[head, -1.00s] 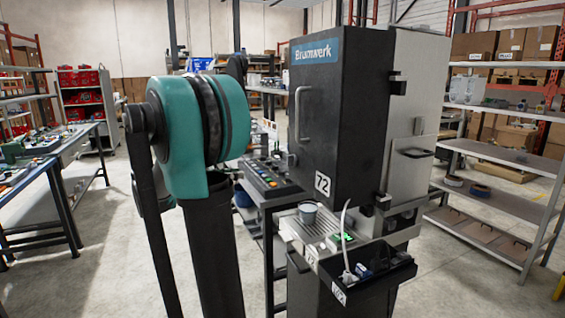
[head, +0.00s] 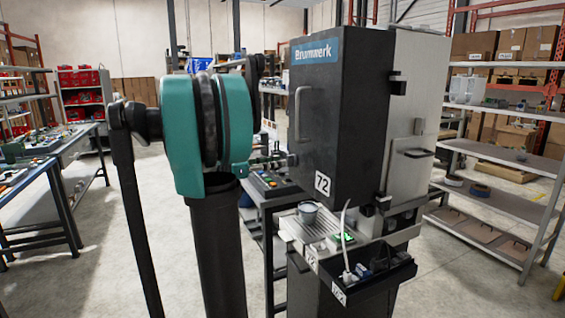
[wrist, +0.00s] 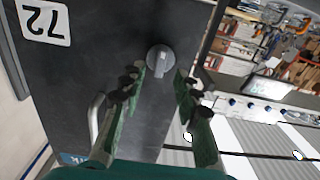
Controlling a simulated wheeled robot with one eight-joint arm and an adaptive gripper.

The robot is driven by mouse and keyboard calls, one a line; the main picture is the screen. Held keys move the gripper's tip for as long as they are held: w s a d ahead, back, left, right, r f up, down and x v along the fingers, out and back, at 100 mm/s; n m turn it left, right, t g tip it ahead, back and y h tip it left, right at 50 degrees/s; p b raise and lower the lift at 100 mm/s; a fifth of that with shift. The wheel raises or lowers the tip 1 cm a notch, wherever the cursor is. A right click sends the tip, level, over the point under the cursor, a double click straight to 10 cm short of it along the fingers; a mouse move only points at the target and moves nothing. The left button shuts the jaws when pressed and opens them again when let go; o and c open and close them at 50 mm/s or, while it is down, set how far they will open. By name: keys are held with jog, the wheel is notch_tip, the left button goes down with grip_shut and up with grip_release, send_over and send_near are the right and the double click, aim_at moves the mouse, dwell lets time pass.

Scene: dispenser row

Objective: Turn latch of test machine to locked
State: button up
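The test machine (head: 345,130) is a tall dark cabinet with a blue Brumwerk label and the number 72. Its dark door also fills much of the wrist view (wrist: 100,60). The latch (wrist: 159,60) is a round grey knob with a raised bar, on the door in the wrist view. It does not show in the head view. My gripper (wrist: 161,78) is open, with one green finger on each side of the knob and gaps between. The knob lies at about the fingertips; I cannot tell whether they touch it. In the head view the gripper (head: 272,161) is beside the machine's left side, partly hidden.
A door handle (head: 298,113) stands out from the machine; it also shows in the wrist view (wrist: 95,115). A ledge below holds a grey cup (head: 308,212), and a black tray (head: 372,278) sticks out in front. A button panel (head: 274,184) stands on a bench behind.

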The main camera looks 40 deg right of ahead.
aim_at(291, 161)
jog(key=shift+x, duration=1.4)
grip_shut()
